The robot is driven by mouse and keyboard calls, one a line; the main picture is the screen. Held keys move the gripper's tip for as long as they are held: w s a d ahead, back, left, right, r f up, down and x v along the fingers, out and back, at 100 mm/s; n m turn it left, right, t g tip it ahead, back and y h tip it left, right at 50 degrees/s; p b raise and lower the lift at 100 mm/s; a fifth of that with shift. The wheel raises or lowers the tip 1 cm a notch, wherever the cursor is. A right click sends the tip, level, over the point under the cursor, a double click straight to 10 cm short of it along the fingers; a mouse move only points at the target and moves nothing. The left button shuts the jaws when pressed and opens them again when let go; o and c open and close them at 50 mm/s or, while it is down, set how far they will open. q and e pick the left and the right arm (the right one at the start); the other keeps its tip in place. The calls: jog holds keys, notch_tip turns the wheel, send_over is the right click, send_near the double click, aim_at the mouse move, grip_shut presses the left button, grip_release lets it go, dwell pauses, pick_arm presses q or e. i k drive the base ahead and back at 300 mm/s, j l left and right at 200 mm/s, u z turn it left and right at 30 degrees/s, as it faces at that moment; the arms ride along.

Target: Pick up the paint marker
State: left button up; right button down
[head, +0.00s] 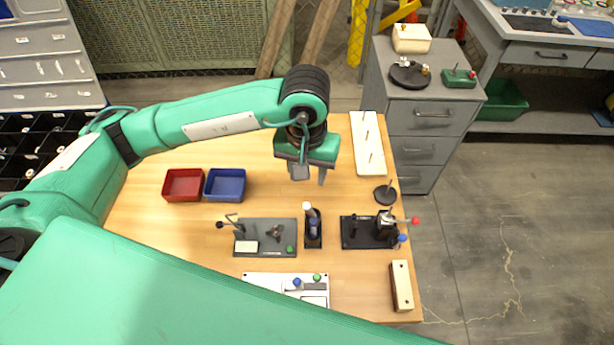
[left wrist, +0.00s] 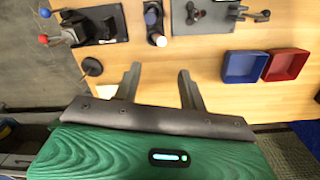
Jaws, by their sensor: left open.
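What looks like the paint marker (head: 308,208) stands upright in a small dark holder (head: 313,240) near the middle of the wooden table in the head view. Its pale top and a blue part show; the rest is hidden in the holder. In the left wrist view the marker's pale end (left wrist: 160,41) is at the top, just beyond the fingers. My left gripper (head: 309,177) is open and empty, above the table and behind the marker in the head view, apart from it. Its two spread fingers also show in the left wrist view (left wrist: 159,75). My right gripper is not in view.
A grey fixture (head: 265,250) stands close left of the holder, and a black clamp fixture (head: 360,234) close right. Red (head: 183,198) and blue (head: 225,199) bins sit left. A white pegged board (head: 370,165) lies at the back right. Bare table lies under my gripper.

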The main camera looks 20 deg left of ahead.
aim_at(311, 214)
jog(key=k+l, duration=0.2)
jog(key=k, duration=0.3)
jog(key=k+l, duration=0.2)
jog(key=k, duration=0.25)
jog(key=k+l, duration=0.2)
jog(key=k, duration=0.3)
